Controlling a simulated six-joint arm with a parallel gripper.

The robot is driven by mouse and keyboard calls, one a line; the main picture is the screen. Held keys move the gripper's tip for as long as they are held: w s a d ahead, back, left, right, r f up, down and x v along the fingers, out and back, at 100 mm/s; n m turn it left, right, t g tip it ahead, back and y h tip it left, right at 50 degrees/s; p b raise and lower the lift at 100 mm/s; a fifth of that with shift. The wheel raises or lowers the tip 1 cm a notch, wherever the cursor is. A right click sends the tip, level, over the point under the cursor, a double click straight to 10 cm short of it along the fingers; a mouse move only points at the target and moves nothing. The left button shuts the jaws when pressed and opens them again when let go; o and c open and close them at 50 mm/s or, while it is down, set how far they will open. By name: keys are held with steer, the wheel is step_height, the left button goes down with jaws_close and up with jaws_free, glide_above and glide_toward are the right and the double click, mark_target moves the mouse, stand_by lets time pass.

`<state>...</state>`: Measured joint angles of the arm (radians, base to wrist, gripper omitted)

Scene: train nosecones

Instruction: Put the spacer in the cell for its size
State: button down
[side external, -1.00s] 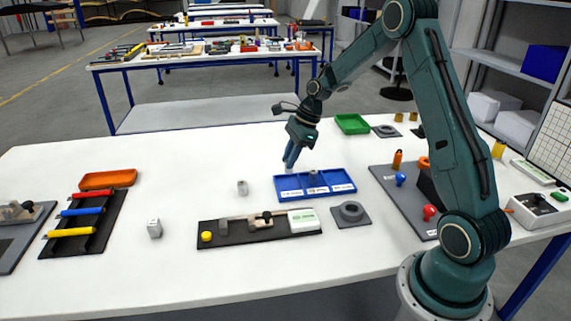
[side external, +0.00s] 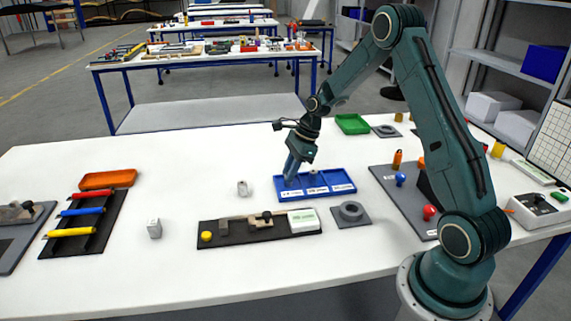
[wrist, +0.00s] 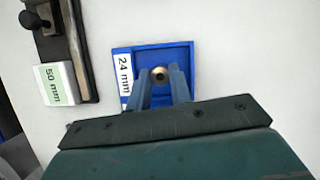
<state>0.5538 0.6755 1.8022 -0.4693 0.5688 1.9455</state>
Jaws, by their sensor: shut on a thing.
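The blue tray (side external: 343,190) has cells in a row with white labels along its front rim. In the wrist view, the end cell of the tray (wrist: 186,46) is labelled "24 mm". My gripper (side external: 290,183) points down at the leftmost cell. In the wrist view, its fingers (wrist: 160,74) are shut on a round metallic spacer (wrist: 159,74) with a central hole, inside the outline of that cell. Whether the spacer touches the cell floor cannot be told. A grey piece (side external: 313,175) stands in the middle cell.
In front of the tray lies a black fixture (side external: 260,229) with a clamp and a block (side external: 303,220) labelled "50 mm" in the wrist view. A grey ring on a plate (side external: 351,213) lies right of it. Small grey pieces stand on the table at left (side external: 242,188) (side external: 154,228).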

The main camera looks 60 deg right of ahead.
steer(key=c, duration=1.3)
jaws_free()
steer(key=shift+o, duration=0.2)
steer(key=shift+r, duration=0.1)
steer(key=v, duration=1.2)
